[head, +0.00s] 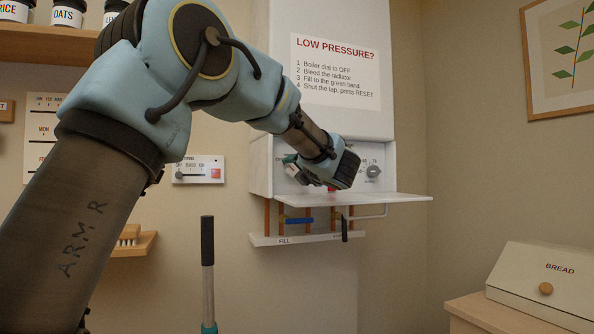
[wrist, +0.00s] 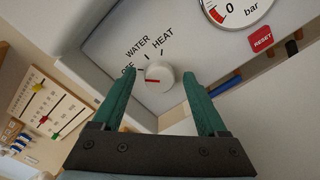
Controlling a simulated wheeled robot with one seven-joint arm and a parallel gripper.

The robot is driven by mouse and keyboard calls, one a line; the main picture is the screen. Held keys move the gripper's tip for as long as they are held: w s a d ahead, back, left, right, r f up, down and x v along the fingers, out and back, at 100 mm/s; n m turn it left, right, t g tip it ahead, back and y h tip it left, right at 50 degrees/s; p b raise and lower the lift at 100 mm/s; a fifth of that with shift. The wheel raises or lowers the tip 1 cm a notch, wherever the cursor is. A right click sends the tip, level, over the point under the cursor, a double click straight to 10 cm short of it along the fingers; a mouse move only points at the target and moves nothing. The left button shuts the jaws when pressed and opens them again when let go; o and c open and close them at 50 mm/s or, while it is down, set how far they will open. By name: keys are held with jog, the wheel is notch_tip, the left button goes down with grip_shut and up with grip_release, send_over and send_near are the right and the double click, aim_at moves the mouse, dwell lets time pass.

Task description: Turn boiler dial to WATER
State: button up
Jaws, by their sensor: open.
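The boiler dial (wrist: 159,76) is a round white knob with a red pointer line, on the white boiler panel. The labels OFF, WATER and HEAT run around its upper left. The red line points left, towards OFF. My gripper (wrist: 160,72) is open, its two teal fingers on either side of the dial in the wrist view, with visible gaps. I cannot tell how far the fingertips are from the panel. In the head view my gripper (head: 290,160) is in front of the left of the boiler panel, and the dial is hidden behind my arm.
The white flap (head: 390,198) hangs open below the panel, under my gripper. Another knob (head: 373,171) is at the panel's right. A pressure gauge (wrist: 236,8) and red RESET button (wrist: 260,38) are beside the dial. Pipes with a blue tap handle (head: 298,220) are below.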

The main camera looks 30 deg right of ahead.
jog(key=shift+c, duration=0.2)
grip_shut()
dwell(0.3)
jog(key=shift+m, duration=0.3)
jog(key=m+p, duration=0.1)
jog(key=m, duration=0.3)
jog(key=shift+f+m+p, duration=0.15)
jog(key=shift+m+p, duration=0.9)
jog(key=shift+m, duration=1.05)
jog(key=shift+o, duration=0.2)
grip_release()
